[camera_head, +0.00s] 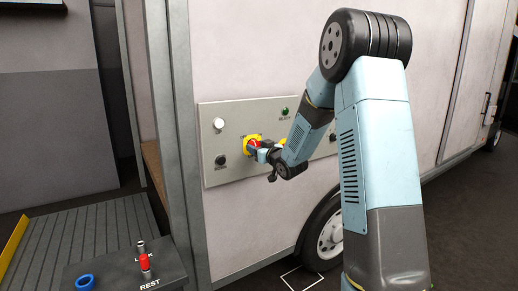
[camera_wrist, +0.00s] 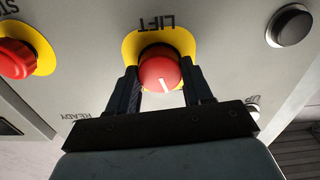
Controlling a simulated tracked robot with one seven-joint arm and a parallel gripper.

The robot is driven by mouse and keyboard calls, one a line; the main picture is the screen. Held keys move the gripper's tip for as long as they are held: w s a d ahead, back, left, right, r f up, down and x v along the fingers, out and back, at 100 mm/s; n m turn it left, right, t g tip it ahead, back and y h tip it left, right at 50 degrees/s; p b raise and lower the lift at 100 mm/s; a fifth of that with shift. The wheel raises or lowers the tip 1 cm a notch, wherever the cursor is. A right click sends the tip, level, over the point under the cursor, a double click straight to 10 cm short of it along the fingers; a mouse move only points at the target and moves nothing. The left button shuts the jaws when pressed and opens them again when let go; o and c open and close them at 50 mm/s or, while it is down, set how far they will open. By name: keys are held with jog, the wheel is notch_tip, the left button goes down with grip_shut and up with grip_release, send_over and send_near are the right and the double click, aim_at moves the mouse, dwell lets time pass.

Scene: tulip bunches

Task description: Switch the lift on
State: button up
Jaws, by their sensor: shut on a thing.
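The red lift knob (camera_wrist: 159,72) sits on a yellow plate (camera_wrist: 132,45) marked LIFT, which reads upside down in the wrist view. A short white line on the knob's face runs nearly up and down in that view, slightly tilted. My gripper (camera_wrist: 163,90) has one finger on each side of the knob and is shut on it. In the head view the knob (camera_head: 255,143) shows on the grey panel (camera_head: 236,175), partly hidden by my gripper (camera_head: 264,151).
A red stop button (camera_wrist: 15,60) on yellow lies beside the knob. The panel also has a white button (camera_head: 219,124), a dark button (camera_head: 221,160) and a green one (camera_head: 285,111). A stand (camera_head: 180,265) with a blue ring (camera_head: 85,282) is at lower left.

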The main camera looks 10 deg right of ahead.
jog(key=m, duration=0.6)
jog(key=shift+w+d+r+m, duration=0.1)
jog(key=shift+d+m, duration=0.2)
jog(key=m, duration=0.6)
jog(key=shift+d, duration=0.1)
dwell(0.3)
jog(key=o, duration=1)
jog(key=shift+o, duration=0.2)
jog(key=v, duration=1.3)
jog(key=shift+s, duration=0.35)
